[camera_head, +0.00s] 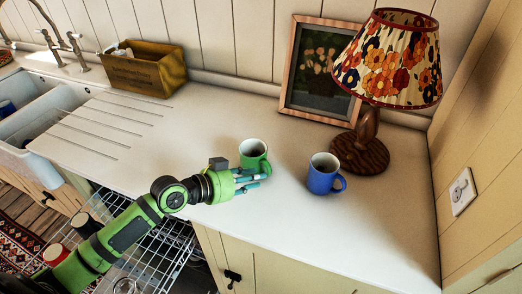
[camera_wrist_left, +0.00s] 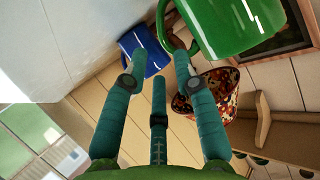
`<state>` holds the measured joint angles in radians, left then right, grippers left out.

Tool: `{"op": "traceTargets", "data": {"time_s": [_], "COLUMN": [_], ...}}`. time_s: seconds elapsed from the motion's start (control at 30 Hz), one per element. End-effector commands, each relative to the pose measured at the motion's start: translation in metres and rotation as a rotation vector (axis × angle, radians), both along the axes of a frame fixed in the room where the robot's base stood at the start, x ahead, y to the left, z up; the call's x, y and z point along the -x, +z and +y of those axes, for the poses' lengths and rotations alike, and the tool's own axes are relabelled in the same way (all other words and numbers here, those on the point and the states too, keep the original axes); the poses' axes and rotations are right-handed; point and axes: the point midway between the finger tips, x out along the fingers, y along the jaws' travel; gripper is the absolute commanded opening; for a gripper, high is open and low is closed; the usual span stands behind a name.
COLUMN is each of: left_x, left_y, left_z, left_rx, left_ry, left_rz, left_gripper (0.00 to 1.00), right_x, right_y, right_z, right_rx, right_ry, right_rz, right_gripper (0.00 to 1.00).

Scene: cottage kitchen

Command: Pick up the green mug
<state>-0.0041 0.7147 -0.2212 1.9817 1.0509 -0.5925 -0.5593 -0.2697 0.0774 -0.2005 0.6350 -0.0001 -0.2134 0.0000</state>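The green mug (camera_head: 253,150) stands upright on the pale countertop with its handle toward my left gripper (camera_head: 258,180). My left gripper reaches in from the left, its fingers just in front of the mug. In the left wrist view the green mug (camera_wrist_left: 228,22) fills the top right, and its handle loop lies close to the fingertips of my left gripper (camera_wrist_left: 158,65). The fingers are spread, with nothing visibly held. One fingertip overlaps the handle in view; I cannot tell whether they touch. My right gripper is not in view.
A blue mug (camera_head: 322,175) stands to the right of the green mug. Behind are a framed picture (camera_head: 320,70) and a floral lamp (camera_head: 390,65). A wooden box (camera_head: 145,68) and sink (camera_head: 40,105) are at left. An open dishwasher rack (camera_head: 150,255) lies below the counter (camera_head: 340,235).

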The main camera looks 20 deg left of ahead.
Motion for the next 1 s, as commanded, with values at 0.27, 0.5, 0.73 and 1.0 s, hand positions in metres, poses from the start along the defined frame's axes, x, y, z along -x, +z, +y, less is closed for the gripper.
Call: {"op": "traceTargets", "data": {"time_s": [0.27, 0.5, 0.73, 1.0], "left_x": [-0.02, -0.044, -0.054, -0.054], "left_y": [-0.007, -0.021, -0.029, -0.03], "left_z": [-0.012, -0.026, -0.033, -0.033], "left_rx": [0.005, 0.006, 0.002, 0.001], "left_ry": [0.002, 0.003, 0.001, 0.001], "left_rz": [-0.003, -0.002, -0.004, -0.004], "left_gripper": [0.29, 0.29, 0.29, 0.0], "right_x": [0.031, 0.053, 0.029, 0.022], "right_y": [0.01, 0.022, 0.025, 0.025], "right_z": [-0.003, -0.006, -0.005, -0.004], "right_rx": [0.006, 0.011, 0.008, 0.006], "right_ry": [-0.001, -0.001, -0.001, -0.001], "right_rz": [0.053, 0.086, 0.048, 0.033], "right_gripper": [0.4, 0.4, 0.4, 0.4]}}
